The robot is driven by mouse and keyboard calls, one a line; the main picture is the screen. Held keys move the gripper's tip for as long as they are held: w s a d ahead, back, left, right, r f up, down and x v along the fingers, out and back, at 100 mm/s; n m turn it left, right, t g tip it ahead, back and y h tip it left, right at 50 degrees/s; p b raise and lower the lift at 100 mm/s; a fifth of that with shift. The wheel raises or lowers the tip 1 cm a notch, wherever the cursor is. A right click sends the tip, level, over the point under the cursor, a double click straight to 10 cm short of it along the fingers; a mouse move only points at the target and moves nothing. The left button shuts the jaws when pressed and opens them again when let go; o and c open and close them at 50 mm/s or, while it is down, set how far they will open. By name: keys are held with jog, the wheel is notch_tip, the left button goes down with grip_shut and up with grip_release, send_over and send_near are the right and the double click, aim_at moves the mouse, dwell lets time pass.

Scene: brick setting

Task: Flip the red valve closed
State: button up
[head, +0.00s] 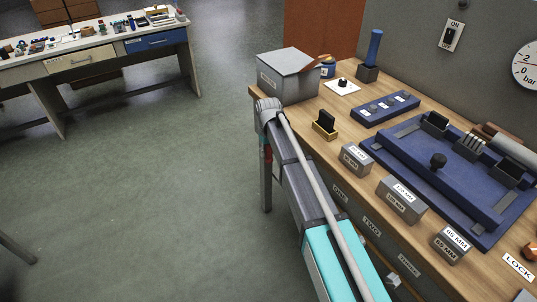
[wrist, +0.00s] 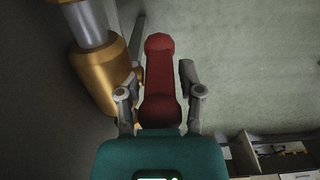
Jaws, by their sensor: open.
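The red valve handle (wrist: 160,85) shows in the wrist view as a long lever with rounded ends. It extends away from my gripper, beside a brass-coloured valve body (wrist: 103,75) and a grey pipe (wrist: 87,22) at the left. My gripper (wrist: 163,70) is open, with one finger on each side of the handle. I cannot tell whether either finger touches it. The near end of the handle meets the teal gripper body in the picture, so any part behind that is hidden.
A wooden workbench (head: 345,152) stands at the right in the head view, with a grey box (head: 283,85), labelled blocks and a blue fixture (head: 410,185). My arm runs along its front edge. Another bench (head: 93,40) stands at the far left. The green floor between is clear.

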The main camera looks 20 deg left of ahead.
dwell(0.3)
grip_shut()
jog(key=shift+s, duration=0.1)
jog(key=shift+d+t+y, duration=0.1)
jog(key=shift+t+y, duration=0.3)
jog(key=shift+y, duration=0.1)
